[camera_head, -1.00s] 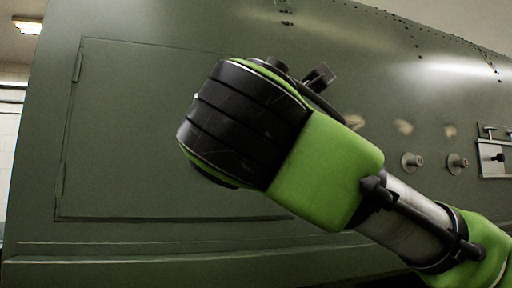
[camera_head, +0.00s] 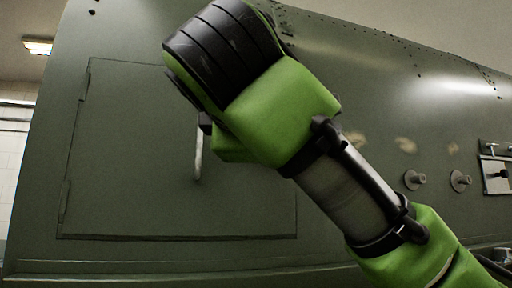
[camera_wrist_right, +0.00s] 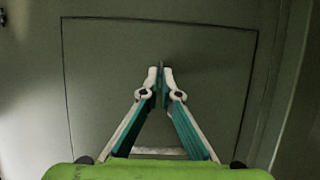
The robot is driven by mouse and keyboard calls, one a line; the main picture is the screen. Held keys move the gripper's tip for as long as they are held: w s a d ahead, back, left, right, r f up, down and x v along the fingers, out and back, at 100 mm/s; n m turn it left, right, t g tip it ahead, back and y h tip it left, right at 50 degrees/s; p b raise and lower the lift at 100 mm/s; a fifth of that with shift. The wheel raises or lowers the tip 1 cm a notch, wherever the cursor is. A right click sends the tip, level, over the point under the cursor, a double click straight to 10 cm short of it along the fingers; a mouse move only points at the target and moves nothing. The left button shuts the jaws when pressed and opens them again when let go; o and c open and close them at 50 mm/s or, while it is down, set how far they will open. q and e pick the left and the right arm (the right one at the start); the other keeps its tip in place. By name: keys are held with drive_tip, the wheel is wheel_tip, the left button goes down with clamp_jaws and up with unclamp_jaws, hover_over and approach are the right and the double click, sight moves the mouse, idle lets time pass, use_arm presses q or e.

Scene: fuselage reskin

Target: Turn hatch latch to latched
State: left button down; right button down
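The hatch (camera_head: 130,160) is a green rectangular panel in the fuselage side, flush with the skin around it. My right arm crosses in front of it in the head view and hides its upper right part. A pale narrow bar (camera_head: 198,158) shows below my wrist against the hatch; I cannot tell whether it is a finger or the latch handle. In the right wrist view my right gripper (camera_wrist_right: 161,78) faces the panel (camera_wrist_right: 105,70), its two pale fingertips drawn together with almost no gap. I cannot make out the latch or anything held. My left gripper is out of view.
Two round knobs (camera_head: 415,180) (camera_head: 460,181) stick out of the fuselage to the right. A small light plate with fittings (camera_head: 495,175) is at the right edge. The left part of the hatch front is clear.

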idle(0.4)
drive_tip(key=c, duration=2.3)
unclamp_jaws()
drive_tip(key=s, duration=1.2)
drive_tip(key=shift+a, duration=0.45)
drive_tip(key=shift+w, duration=0.15)
